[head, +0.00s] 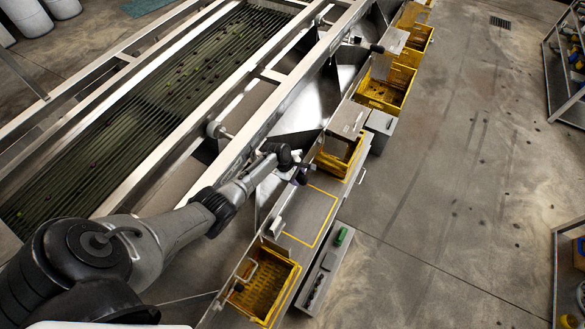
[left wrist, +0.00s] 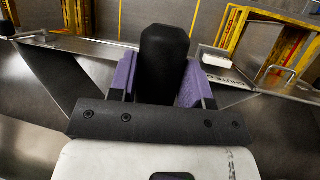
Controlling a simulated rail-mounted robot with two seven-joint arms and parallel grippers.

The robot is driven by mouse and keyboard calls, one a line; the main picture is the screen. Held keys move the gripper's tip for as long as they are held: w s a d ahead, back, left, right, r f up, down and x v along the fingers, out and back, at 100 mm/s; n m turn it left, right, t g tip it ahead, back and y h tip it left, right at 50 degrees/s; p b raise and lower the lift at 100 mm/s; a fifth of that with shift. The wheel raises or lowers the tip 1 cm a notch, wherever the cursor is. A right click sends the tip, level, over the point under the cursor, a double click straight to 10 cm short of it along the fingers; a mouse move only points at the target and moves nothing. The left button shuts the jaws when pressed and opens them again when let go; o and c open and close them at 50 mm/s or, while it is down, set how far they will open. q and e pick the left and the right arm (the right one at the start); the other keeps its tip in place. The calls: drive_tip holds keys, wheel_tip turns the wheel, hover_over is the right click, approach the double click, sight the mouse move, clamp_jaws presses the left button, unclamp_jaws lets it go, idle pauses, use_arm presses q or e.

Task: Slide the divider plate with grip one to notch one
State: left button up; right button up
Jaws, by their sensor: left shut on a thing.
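My left gripper (head: 290,163) reaches in from the left to the inner side of the crate row. In the left wrist view its purple fingers (left wrist: 163,80) are shut on a black rounded grip (left wrist: 165,48), which stands up between them. In the head view the grip is mostly hidden by the gripper and wrist. I cannot make out the divider plate under the grip or tell which notch it is at. Another dark grip (head: 376,48) shows farther up the machine. My right gripper is not in view.
Yellow crates (head: 384,90) stand along the machine's right side, one nearer crate (head: 262,289) at the bottom. A yellow-outlined bare area (head: 312,212) lies between crates. Steel rails (head: 243,127) and the roller bed (head: 150,105) are at left. Open floor (head: 440,190) lies right.

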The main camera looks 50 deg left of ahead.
use_arm(q)
drive_tip(key=shift+r, duration=0.15)
drive_tip(key=o, duration=1.1)
drive_tip(key=shift+s, duration=0.3)
drive_tip(key=shift+o, duration=0.8)
drive_tip(key=shift+w, duration=0.15)
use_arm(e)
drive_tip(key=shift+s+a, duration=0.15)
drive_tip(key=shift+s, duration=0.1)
use_arm(q)
drive_tip(key=shift+r, duration=0.2)
drive_tip(key=p+v, duration=0.3)
drive_tip(key=v, duration=1)
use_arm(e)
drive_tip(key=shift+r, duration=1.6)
